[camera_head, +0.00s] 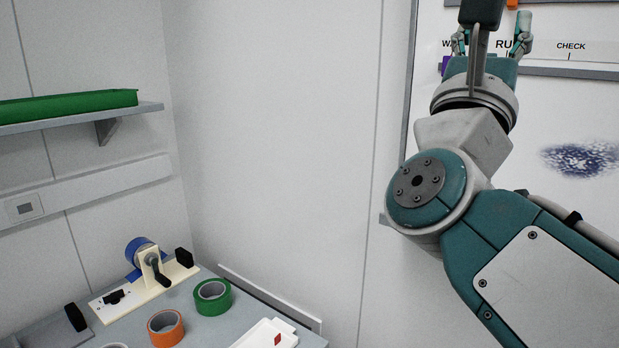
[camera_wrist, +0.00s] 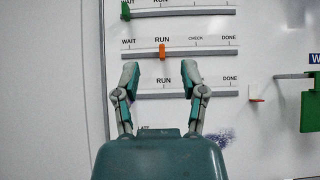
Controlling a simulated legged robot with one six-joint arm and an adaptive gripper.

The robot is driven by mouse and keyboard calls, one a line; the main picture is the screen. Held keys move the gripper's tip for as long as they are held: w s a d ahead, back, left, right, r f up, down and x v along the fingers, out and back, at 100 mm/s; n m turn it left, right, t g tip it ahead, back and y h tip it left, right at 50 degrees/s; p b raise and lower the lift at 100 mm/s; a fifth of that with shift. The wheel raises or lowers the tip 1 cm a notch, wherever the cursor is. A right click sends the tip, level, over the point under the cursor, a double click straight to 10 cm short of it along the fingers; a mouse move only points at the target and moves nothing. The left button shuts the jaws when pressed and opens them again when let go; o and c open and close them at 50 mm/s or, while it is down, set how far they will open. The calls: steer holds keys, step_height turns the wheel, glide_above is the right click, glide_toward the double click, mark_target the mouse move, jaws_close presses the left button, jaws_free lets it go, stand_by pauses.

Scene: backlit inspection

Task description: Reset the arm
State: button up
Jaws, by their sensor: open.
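My gripper (camera_wrist: 160,72) is open and empty, with its two teal and grey fingers spread in front of the whiteboard (camera_wrist: 240,110). Whether the fingers touch the board cannot be told. In the head view my gripper (camera_head: 490,38) is at the upper right, partly hidden by my own wrist. My arm is bent and raised on the right side. Behind the fingers are slider rails with WAIT, RUN, CHECK and DONE labels. An orange slider (camera_wrist: 162,52) stands at RUN on the middle rail. A green slider (camera_wrist: 126,11) stands at WAIT on the upper rail.
A bench at lower left bears a tape dispenser (camera_head: 148,265) with blue tape, a green tape roll (camera_head: 213,297), an orange roll (camera_head: 165,328) and a white tray (camera_head: 262,335). A shelf (camera_head: 140,111) holds a green tray (camera_head: 70,104). A green block (camera_wrist: 308,111) hangs at the board's right.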

steer(key=w+a+f+n+g+y, duration=0.1)
steer(key=w+a+f+n+y, duration=0.15)
steer(key=f+n+y, duration=0.55)
steer(key=w+a+f+n+g+y, duration=0.1)
steer(key=a+f+n+y, duration=0.3)
steer(key=n, duration=0.7)
steer(key=w+a+f+n+g+y, duration=0.1)
steer(key=f+n+y, duration=0.5)
steer(key=f+n, duration=0.25)
steer(key=s+d+f+n+g, duration=0.1)
steer(key=s+f+n+g, duration=0.3)
steer(key=f, duration=0.4)
steer(key=s+d+f+n+g+h, duration=0.1)
steer(key=s+f+n+g, duration=0.3)
steer(key=f, duration=0.4)
steer(key=s+d+f+n+g+h, duration=0.1)
steer(key=s+d+f+n+g, duration=0.1)
steer(key=s+f+n+g, duration=0.3)
step_height(320, 180, down, 4)
steer(key=s+n, duration=0.1)
steer(key=n, duration=0.1)
steer(key=shift+d+n, duration=0.25)
steer(key=shift+n, duration=0.1)
steer(key=shift+f, duration=0.1)
